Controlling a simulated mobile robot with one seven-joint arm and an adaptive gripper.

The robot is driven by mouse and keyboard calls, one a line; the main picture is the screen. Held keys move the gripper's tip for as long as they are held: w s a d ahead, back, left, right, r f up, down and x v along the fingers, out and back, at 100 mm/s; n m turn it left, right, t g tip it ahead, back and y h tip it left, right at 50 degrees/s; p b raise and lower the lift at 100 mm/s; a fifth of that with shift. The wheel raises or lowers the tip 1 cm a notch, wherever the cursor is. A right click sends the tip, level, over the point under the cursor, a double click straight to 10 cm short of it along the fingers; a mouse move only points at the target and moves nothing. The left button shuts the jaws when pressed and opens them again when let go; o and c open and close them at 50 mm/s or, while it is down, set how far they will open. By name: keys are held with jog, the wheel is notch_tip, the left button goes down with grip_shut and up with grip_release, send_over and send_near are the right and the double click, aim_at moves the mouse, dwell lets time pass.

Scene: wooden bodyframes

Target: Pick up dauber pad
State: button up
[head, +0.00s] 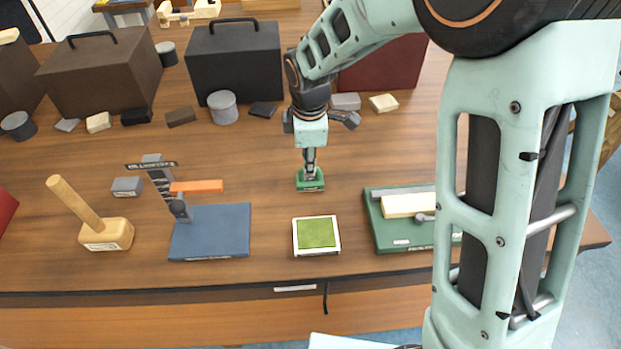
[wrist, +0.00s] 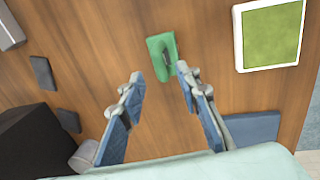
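A small green block with a raised grip, which looks like the dauber pad (head: 311,184), sits on the wooden table near its middle. In the wrist view the dauber pad (wrist: 158,47) lies just beyond my fingertips, roughly in line with the gap between them. My gripper (wrist: 159,73) is open, with its two blue-grey fingers spread apart and nothing between them. In the head view my gripper hangs above and behind the block, which is partly covered by the parts above it. Contact between fingers and block is not visible.
A white tray with a green pad (head: 318,234) lies in front of the block. A blue base with a stand (head: 211,233) and a wooden mallet (head: 107,235) are to the left. A green board (head: 402,235) is to the right. Dark boxes (head: 235,62) stand behind.

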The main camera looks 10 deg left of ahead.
jog(key=shift+w+f+p, duration=0.25)
jog(key=shift+f, duration=1.05)
jog(key=shift+w+f+p, duration=0.2)
jog(key=shift+f+p, duration=0.05)
jog(key=shift+f, duration=1)
grip_shut()
